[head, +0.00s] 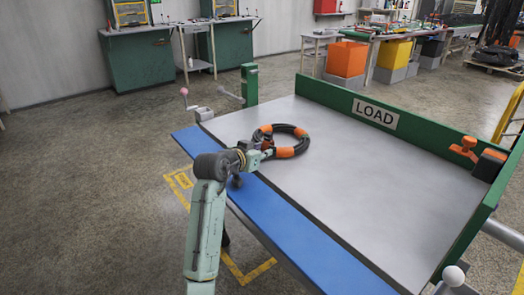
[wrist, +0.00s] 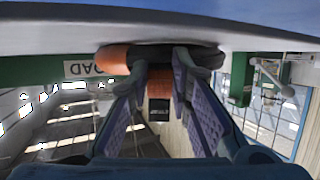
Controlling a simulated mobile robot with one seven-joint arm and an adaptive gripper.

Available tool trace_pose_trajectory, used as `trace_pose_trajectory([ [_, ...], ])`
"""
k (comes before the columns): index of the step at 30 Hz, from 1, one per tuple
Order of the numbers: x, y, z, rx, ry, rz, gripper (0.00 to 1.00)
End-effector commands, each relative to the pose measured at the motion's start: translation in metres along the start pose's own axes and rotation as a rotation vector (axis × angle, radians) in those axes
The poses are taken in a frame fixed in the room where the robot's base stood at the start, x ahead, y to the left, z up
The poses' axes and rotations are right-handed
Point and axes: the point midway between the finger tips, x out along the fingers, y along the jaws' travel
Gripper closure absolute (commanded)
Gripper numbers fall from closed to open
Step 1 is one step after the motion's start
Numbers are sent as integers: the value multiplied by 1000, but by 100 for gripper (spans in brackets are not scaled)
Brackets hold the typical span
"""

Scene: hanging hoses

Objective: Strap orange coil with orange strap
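The coil (head: 289,153) is a black ring of hose with orange bands. It lies flat on the grey tabletop, toward the left. My gripper (head: 266,150) is low at the coil's near left side. In the wrist view, which is upside down, the coil (wrist: 112,58) shows edge-on behind my fingertips (wrist: 160,66). The two fingers stand apart, with an orange piece visible between them. I cannot tell whether the fingers touch the coil. An orange lever-like piece (head: 465,148) and an orange-and-dark block (head: 490,165) are at the right green wall. I cannot make out a separate orange strap.
The grey tabletop (head: 375,190) is clear right of the coil. Green walls bound the back and right, with a LOAD sign (head: 375,113) behind. A blue strip (head: 290,245) runs along the near edge. A green post (head: 249,85) stands at the far left corner.

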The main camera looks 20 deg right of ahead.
Motion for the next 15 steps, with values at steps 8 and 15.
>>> trace_pose_trajectory([
  [8, 15, 7, 33, -31, -55, 23, 62],
  [15, 15, 7, 33, -31, -55, 23, 58],
])
